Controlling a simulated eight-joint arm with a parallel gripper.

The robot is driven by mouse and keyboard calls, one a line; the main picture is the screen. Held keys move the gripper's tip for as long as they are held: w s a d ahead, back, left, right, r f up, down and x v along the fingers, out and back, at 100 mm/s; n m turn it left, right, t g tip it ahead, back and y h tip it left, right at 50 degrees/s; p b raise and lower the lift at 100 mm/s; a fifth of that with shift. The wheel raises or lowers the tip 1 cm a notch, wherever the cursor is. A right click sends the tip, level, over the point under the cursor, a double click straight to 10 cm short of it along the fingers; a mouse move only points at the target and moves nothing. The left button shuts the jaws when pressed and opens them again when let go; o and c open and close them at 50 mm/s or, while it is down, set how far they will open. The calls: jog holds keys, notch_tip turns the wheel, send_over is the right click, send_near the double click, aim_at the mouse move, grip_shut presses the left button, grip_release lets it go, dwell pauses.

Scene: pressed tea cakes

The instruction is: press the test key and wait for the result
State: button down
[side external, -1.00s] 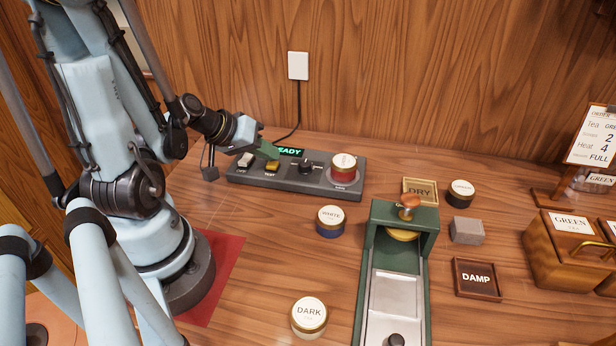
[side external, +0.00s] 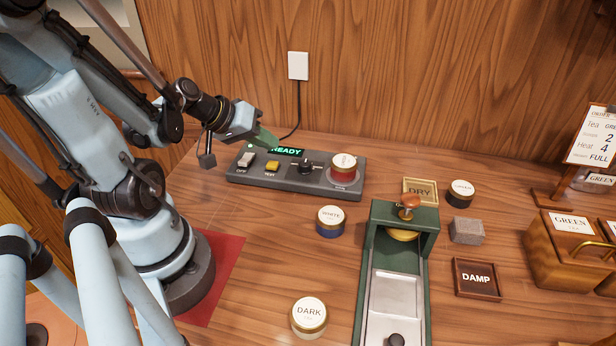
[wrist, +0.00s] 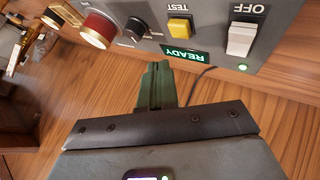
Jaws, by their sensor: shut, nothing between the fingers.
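The grey control box (side external: 240,178) stands at the back of the table. Its yellow test key (side external: 273,166) is uncovered, and it also shows in the wrist view (wrist: 179,28). The display (side external: 287,151) reads READY in green. The white switch (side external: 246,159) is labelled OFF, and a green lamp (wrist: 242,68) beside it is lit in the wrist view. A red tin (side external: 343,168) sits on the round pad at the box's right end. My gripper (side external: 272,143) is shut and empty, its green fingertips above and behind the box near the display, apart from the key.
A black knob (side external: 306,168) sits between the key and the tin. A WHITE tin (side external: 331,221) and a DARK tin (side external: 310,317) stand in front. The green press (side external: 364,270) is at centre right. A cord (side external: 299,105) runs up to the wall outlet.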

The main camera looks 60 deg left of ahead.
aim_at(271, 166)
jog(key=shift+r, duration=1.5)
jog(key=shift+d, duration=0.15)
jog(key=shift+w+d+m, duration=0.15)
jog(key=shift+d+m, duration=0.15)
jog(key=shift+d, duration=0.05)
jog(key=w+d+r+m+g, duration=0.2)
jog(key=d+m, duration=0.5)
jog(key=d, duration=0.5)
jog(key=shift+w+d+r+m, duration=0.2)
jog(key=shift+r+m, duration=0.2)
jog(key=shift+r, duration=0.2)
